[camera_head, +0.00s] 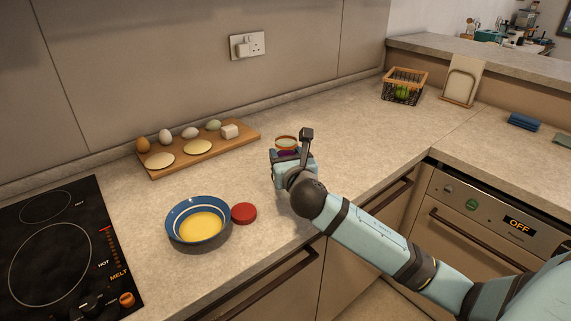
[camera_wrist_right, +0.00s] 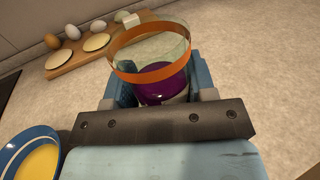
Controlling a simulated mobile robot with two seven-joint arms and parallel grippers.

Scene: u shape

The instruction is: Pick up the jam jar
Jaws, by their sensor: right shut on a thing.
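The jam jar (camera_head: 286,142) is a clear glass jar with an orange ring at its rim and dark purple jam low inside. In the right wrist view the jar (camera_wrist_right: 152,60) sits between the blue fingers, open at the top. My right gripper (camera_head: 287,158) is shut on the jar, over the counter right of the egg board. In the head view the gripper hides most of the jar, and I cannot tell if its base touches the counter. My left gripper is not in view.
A blue bowl with yellow content (camera_head: 199,220) and a red lid (camera_head: 243,213) stand near the front edge. A wooden board (camera_head: 243,139) with eggs and pale discs lies behind. The hob (camera_head: 60,255) is at left, a wire basket (camera_head: 404,87) at back right. Counter between is clear.

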